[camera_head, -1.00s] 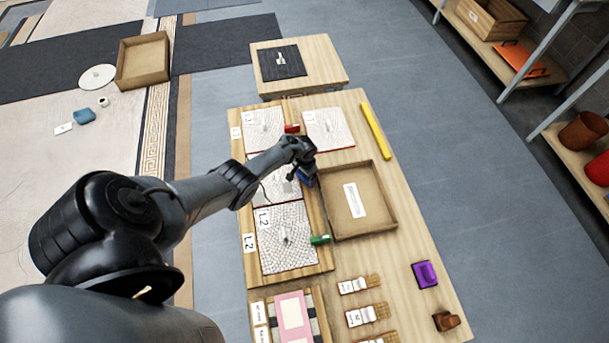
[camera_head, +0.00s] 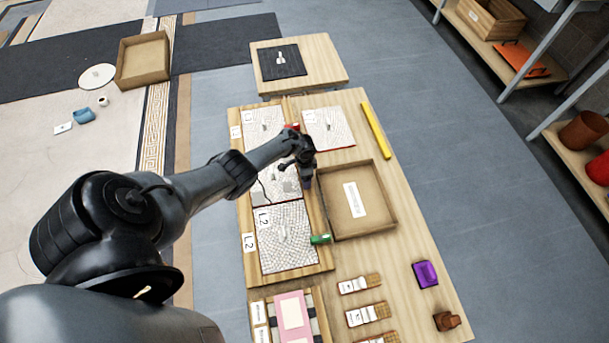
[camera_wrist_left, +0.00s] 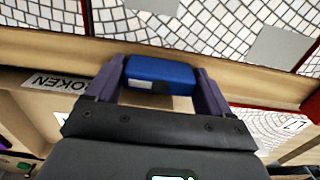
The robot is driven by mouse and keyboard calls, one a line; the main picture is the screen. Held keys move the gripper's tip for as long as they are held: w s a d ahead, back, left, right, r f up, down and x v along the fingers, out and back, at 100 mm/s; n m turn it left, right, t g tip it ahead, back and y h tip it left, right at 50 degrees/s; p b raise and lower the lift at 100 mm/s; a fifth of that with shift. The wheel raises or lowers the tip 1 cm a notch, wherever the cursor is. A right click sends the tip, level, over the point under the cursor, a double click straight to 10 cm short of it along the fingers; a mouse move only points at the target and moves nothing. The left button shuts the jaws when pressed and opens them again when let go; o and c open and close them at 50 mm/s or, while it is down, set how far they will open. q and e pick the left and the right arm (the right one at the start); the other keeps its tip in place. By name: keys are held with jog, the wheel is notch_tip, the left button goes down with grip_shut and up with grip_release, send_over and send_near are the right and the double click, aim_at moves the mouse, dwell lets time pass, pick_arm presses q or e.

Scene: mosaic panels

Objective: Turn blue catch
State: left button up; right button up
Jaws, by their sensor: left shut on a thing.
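The blue catch (camera_wrist_left: 160,70) shows in the wrist view at the edge of the wooden frame (camera_wrist_left: 225,70), beside a mosaic panel. My left gripper (camera_wrist_left: 161,78) is shut on it, one finger at each end. In the head view my left gripper (camera_head: 307,182) points down at the right edge of the middle mosaic panel (camera_head: 265,188), and mostly hides the blue catch. A red catch (camera_head: 292,126) sits by the upper panel, partly behind my arm. A green catch (camera_head: 320,239) sits at the right edge of the L2 panel (camera_head: 285,250). My right gripper is out of view.
A shallow wooden tray (camera_head: 388,185) stands right of my gripper. A loose mosaic panel (camera_head: 328,128) lies above it, with a yellow bar (camera_head: 376,130) further right. Several labelled brushes, a purple block (camera_head: 425,274) and a brown block (camera_head: 446,321) lie lower on the table.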

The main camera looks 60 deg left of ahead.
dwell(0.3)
pick_arm(q)
jog(key=o, duration=0.7)
notch_tip(320, 180, up, 9)
jog(key=p, duration=0.6)
jog(key=shift+r+p, duration=0.6)
jog(key=shift+r, duration=0.3)
